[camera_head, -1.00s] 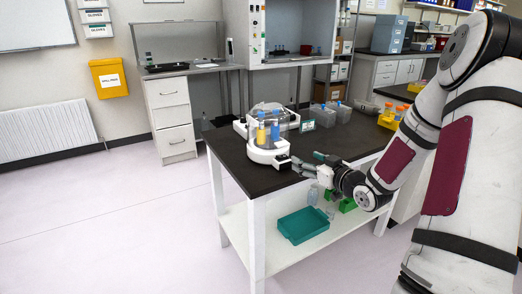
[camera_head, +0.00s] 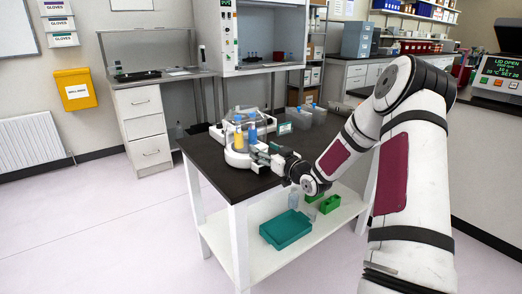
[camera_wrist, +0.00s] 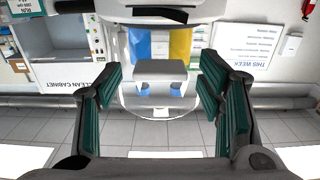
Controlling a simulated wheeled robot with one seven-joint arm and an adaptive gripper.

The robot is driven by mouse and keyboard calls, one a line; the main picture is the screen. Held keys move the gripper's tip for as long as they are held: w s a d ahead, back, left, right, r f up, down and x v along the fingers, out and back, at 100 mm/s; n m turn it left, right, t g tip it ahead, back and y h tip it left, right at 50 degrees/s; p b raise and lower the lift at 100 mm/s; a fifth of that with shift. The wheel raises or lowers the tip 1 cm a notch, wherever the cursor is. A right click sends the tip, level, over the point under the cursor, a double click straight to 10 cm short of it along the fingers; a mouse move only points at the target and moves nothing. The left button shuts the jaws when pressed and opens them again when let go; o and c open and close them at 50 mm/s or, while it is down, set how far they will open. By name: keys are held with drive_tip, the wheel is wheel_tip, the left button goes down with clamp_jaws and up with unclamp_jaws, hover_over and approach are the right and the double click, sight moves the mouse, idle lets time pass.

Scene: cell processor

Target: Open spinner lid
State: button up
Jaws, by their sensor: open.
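A white processor unit (camera_head: 236,158) stands on the black-topped table, with a clear rounded cover and blue and yellow bottles (camera_head: 252,133) in it. My gripper (camera_head: 262,154) is at its front right side, its fingers toward the unit. In the wrist view my gripper (camera_wrist: 165,100) is open, with teal pads on both sides. I cannot tell whether the fingers touch anything. My gripper hides part of the unit's front.
The black table (camera_head: 215,165) has bare top to the left. Grey boxes (camera_head: 312,113) and a small sign (camera_head: 285,128) stand behind the gripper. A teal tray (camera_head: 286,229) lies on the lower shelf. At right, a benchtop machine (camera_head: 500,75) has a display whose top line reads "LID OPEN".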

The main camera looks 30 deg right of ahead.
drive_tip(key=shift+w, duration=1)
drive_tip(key=shift+a+r, duration=0.1)
drive_tip(key=shift+r, duration=0.05)
clamp_jaws()
